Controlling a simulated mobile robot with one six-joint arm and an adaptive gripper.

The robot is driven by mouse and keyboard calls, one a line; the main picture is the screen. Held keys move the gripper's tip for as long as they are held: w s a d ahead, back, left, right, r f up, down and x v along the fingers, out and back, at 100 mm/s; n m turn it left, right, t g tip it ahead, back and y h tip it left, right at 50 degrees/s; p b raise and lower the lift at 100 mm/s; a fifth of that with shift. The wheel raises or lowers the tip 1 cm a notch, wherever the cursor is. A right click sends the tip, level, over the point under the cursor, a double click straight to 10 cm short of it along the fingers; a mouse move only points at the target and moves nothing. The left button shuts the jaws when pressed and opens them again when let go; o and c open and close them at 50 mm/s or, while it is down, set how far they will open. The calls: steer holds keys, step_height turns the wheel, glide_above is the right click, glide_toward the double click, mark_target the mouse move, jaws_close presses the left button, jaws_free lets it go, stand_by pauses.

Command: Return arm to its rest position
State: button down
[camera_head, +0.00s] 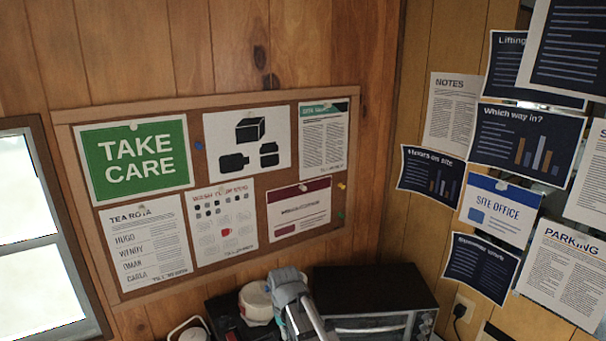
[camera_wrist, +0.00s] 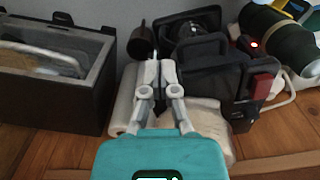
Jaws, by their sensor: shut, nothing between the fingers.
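My gripper (camera_wrist: 155,68) shows in the wrist view with its two grey fingers brought together and nothing held between them. Its teal body fills the bottom middle of that view. The fingers point towards a cluster of items on a wooden surface (camera_wrist: 75,150), and I cannot tell how far they are from it. In the head view, part of my arm in grey rises at the bottom middle, in front of the dark appliances. The gripper's fingertips cannot be made out there.
A dark open-topped box (camera_wrist: 50,90) stands left in the wrist view; a black machine (camera_wrist: 215,75) and a green cylinder (camera_wrist: 268,35) are at right. In the head view, a black oven (camera_head: 375,285), a white rounded item (camera_head: 255,305), a noticeboard (camera_head: 197,140) and a window (camera_head: 30,220) show.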

steer(key=s+d+f+m+b, duration=0.1)
steer(key=s+d+f+b, duration=0.1)
steer(key=d, duration=0.5)
steer(key=s+d+f+m+b, duration=0.1)
steer(key=s+d+f+b, duration=0.1)
steer(key=d, duration=0.5)
steer(key=s+d+f+m+b, duration=0.2)
steer(key=s+d+f, duration=0.1)
steer(key=s+d, duration=0.2)
steer(key=d, duration=0.2)
steer(key=shift+s+d+f+b, duration=0.15)
steer(key=shift+d+f+b, duration=0.15)
steer(key=shift+d+b, duration=0.1)
